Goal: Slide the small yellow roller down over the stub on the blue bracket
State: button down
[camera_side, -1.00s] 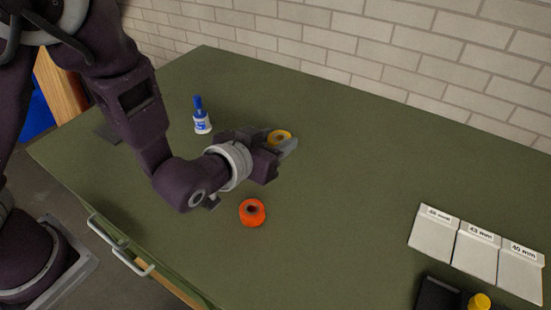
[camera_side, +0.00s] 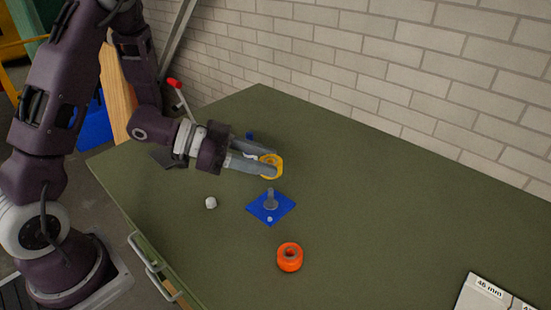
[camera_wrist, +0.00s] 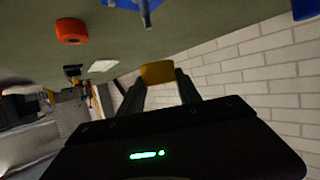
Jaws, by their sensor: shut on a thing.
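The yellow roller (camera_side: 279,163) is a small ring. My gripper (camera_side: 266,168) is shut on it, with the fingers on either side, and holds it above the green table. In the wrist view the roller (camera_wrist: 157,72) sits between the fingertips. The blue bracket (camera_side: 257,208) is a flat diamond-shaped plate on the table with a grey upright stub (camera_side: 271,198). The roller is behind and above the stub in the side view, apart from it. The wrist view shows the bracket (camera_wrist: 122,3) cut off at the top edge, with its stub (camera_wrist: 146,18).
An orange roller (camera_side: 290,258) stands on the table in front of the bracket. A small white piece (camera_side: 211,203) lies to the left. A blue-capped bottle (camera_side: 250,136) is mostly hidden behind my gripper. Labelled plates (camera_side: 488,293) lie at the lower right. The table's right side is clear.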

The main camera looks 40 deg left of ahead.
send_over(263, 205)
jog(key=shift+w+d+f, duration=0.1)
jog(key=shift+f, duration=2.15)
jog(key=shift+f, duration=0.35)
jog(key=shift+f, duration=1.05)
jog(key=shift+f, duration=0.5)
dwell(0.9)
jog(key=shift+f, duration=0.65)
jog(key=c, duration=0.7)
grip_release()
jog(key=shift+c, duration=0.2)
